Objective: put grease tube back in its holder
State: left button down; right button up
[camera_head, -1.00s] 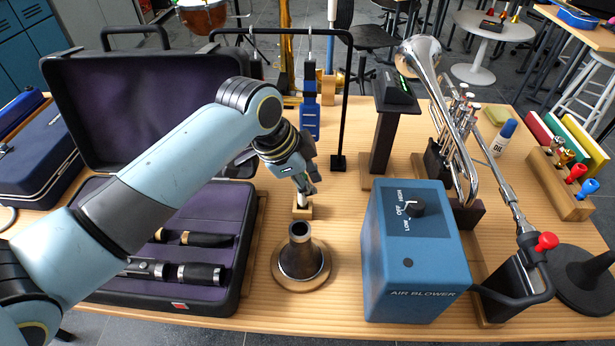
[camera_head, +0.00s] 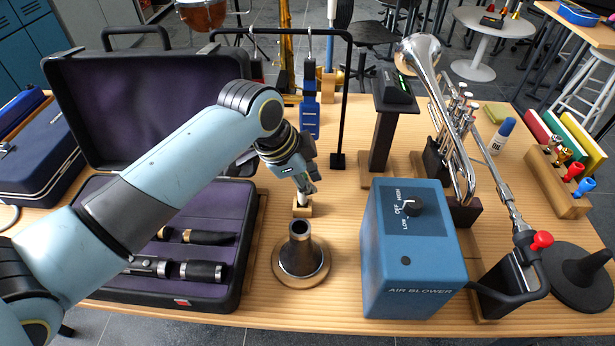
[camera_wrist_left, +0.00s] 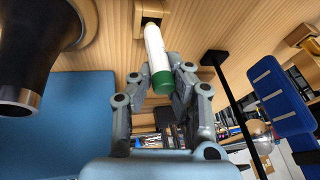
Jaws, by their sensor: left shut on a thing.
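The grease tube (camera_wrist_left: 156,50) is white with a green cap and sits between the fingers of my left gripper (camera_wrist_left: 158,82) in the left wrist view. In the head view my left gripper (camera_head: 306,188) is above the small wooden holder (camera_head: 302,211), pointing down, and mostly hides the tube. The tube's white end, away from the cap, is at the dark opening of the holder (camera_wrist_left: 141,22). I cannot tell how far it is inside. My left gripper is shut on the tube. My right gripper is not in view.
A dark cone-shaped mute (camera_head: 300,257) on a round wooden base stands just in front of the holder. The blue air blower (camera_head: 415,255) is to the right, and the open instrument case (camera_head: 246,240) to the left. A black stand (camera_head: 338,160) rises behind.

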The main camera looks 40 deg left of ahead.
pick_arm(q)
jog(key=shift+f+b, duration=0.5)
jog(key=shift+f, duration=0.5)
dwell(0.4)
dwell(0.4)
jog(key=c, duration=1.3)
grip_release()
jog(key=shift+r, duration=0.1)
jog(key=v, duration=1.2)
jog(key=shift+s+d, duration=0.1)
